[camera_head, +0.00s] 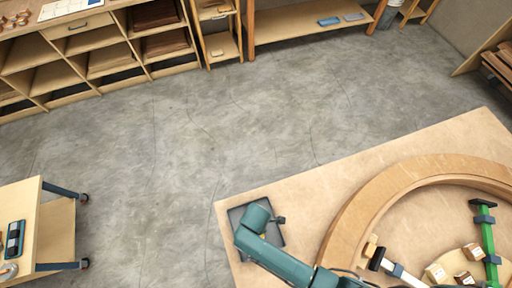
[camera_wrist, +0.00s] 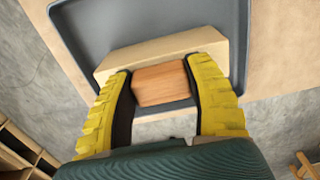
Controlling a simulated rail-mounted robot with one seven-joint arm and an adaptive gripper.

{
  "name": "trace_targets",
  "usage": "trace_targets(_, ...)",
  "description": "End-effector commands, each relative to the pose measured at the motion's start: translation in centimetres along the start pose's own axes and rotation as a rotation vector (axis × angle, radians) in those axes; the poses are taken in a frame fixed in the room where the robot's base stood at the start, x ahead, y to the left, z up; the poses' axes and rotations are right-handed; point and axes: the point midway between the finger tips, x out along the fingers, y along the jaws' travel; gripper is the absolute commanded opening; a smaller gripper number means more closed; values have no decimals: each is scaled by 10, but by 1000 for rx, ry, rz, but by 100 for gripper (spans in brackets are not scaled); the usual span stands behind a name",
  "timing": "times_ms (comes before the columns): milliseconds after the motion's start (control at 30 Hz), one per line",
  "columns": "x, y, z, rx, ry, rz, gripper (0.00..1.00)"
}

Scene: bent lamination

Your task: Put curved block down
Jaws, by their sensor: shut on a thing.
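The curved block (camera_wrist: 161,84) is between the yellow fingers of my gripper (camera_wrist: 157,72) in the wrist view. Its near part is orange-brown wood and a wider pale wooden piece (camera_wrist: 165,47) crosses just beyond it; I cannot tell whether the two are one piece. My gripper is shut on the block, over a dark grey tray (camera_wrist: 80,28). In the head view the tray (camera_head: 237,214) lies at the left corner of the wooden table, partly covered by my teal arm. The block is hidden there, and its contact with the tray is unclear.
The table (camera_head: 300,200) carries a large curved wooden form (camera_head: 400,175), a black-and-white clamp (camera_head: 395,268), a green clamp (camera_head: 487,235) and several small wooden blocks (camera_head: 473,252). A wheeled cart (camera_head: 55,225) stands left. Shelves (camera_head: 100,60) line the back. Grey floor between is clear.

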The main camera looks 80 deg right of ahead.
Motion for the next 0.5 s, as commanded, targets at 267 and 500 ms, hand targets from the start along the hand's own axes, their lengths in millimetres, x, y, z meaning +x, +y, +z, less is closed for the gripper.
trace_targets(267,3,0,0,0,0,0,79)
trace_targets(500,2,0,0,0,0,0,79)
